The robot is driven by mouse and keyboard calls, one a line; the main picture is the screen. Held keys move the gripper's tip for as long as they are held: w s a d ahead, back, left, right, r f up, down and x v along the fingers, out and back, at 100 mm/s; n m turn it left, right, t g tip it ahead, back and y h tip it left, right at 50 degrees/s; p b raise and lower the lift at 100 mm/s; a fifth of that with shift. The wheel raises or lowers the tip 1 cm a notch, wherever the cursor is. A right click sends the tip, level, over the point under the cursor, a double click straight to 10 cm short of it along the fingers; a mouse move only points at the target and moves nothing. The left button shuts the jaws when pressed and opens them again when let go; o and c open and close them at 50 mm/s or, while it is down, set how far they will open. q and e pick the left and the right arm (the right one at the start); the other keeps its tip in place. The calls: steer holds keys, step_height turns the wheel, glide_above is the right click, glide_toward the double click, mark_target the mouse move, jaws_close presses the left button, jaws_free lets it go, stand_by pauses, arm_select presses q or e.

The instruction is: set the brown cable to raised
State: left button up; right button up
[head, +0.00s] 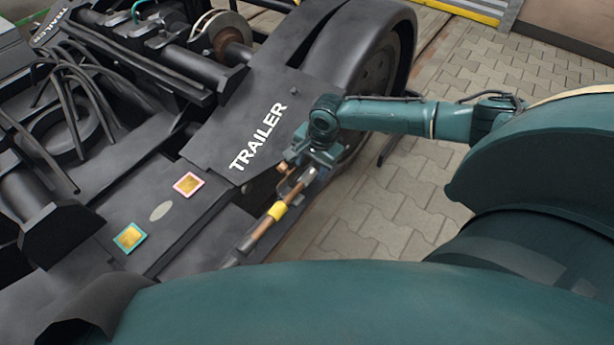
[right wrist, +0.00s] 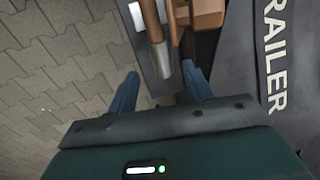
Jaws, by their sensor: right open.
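In the right wrist view, the brown cable (right wrist: 150,18) ends in a grey tip (right wrist: 163,58) just beyond and between the blue fingers of my right gripper (right wrist: 160,76). The fingers are apart, with nothing seen held between them. A brown block (right wrist: 207,13) sits beside the cable. My left gripper is not in view.
The bogie frame (head: 205,140) bears the word TRAILER. A pink-edged plate (head: 188,184) and a teal-edged plate (head: 129,238) lie on it. A wheel (head: 376,70) stands behind my right gripper. Paved floor (head: 400,205) is clear to the right. Black hoses lie at left.

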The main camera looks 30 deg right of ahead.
steer(key=f, duration=0.2)
steer(key=w+f+b, duration=0.1)
steer(key=f, duration=0.2)
steer(key=shift+a+f, duration=0.1)
steer(key=shift+a, duration=0.1)
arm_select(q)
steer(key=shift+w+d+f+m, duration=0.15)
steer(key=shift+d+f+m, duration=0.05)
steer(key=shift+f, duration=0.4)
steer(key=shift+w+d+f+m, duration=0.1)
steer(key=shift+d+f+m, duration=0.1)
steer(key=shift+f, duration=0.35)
arm_select(e)
steer(key=shift+c, duration=0.5)
jaws_close()
